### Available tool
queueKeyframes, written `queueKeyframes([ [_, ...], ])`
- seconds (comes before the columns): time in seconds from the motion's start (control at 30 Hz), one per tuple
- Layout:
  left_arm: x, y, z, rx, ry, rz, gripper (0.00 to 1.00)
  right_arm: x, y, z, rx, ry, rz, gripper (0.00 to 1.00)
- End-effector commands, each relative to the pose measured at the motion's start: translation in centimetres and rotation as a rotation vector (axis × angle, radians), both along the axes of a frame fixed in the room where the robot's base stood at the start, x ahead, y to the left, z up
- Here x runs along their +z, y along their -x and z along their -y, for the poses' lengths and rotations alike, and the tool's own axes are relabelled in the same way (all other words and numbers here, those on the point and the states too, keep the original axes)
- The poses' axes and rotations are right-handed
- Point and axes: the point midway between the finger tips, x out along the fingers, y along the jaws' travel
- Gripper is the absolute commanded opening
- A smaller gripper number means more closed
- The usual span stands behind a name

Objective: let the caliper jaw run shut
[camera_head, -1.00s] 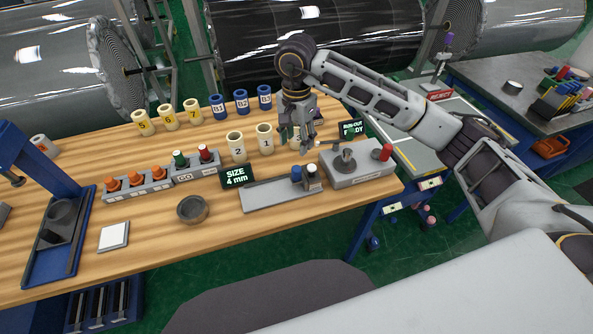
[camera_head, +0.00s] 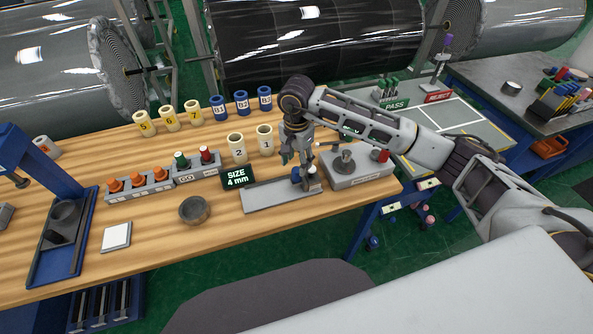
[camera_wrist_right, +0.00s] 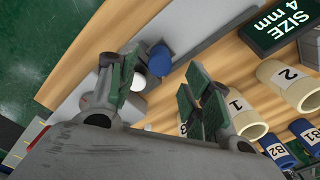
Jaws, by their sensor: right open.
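The caliper is a flat grey plate (camera_head: 270,198) at the front of the bench, in front of the sign reading SIZE 4 mm (camera_head: 237,177). At its right end stand a blue knob (camera_head: 296,175) and a paler post beside it, partly covered by my gripper. My right gripper (camera_head: 297,161) points down just above and behind these knobs, open and empty. In the right wrist view its green-padded fingers (camera_wrist_right: 160,92) are apart, and the blue cap (camera_wrist_right: 159,60) shows between them, with a white piece beside it. I cannot tell any contact. My left gripper is out of view.
A grey box (camera_head: 360,170) with a red button stands right of the caliper. Cream cups 2 (camera_head: 236,149) and 1 (camera_head: 265,141) stand behind. A round dark bowl (camera_head: 194,210) and plug blocks lie left. Bare wood lies between bowl and front edge.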

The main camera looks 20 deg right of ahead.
Motion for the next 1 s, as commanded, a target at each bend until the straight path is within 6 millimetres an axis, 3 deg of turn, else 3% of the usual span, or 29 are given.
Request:
queueKeyframes([
  [0.3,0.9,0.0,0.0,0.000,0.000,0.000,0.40,-3.9,0.0,0.0,-0.001,0.000,-0.003,0.49],
  [0.5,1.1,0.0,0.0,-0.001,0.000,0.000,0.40,-5.4,0.0,0.0,0.000,0.000,-0.001,0.49],
  [0.9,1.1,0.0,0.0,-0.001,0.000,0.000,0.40,-5.8,0.0,0.0,0.000,0.000,0.001,0.49],
  [1.0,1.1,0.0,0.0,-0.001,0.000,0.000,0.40,-5.8,0.0,0.0,0.000,0.000,0.001,0.37],
])
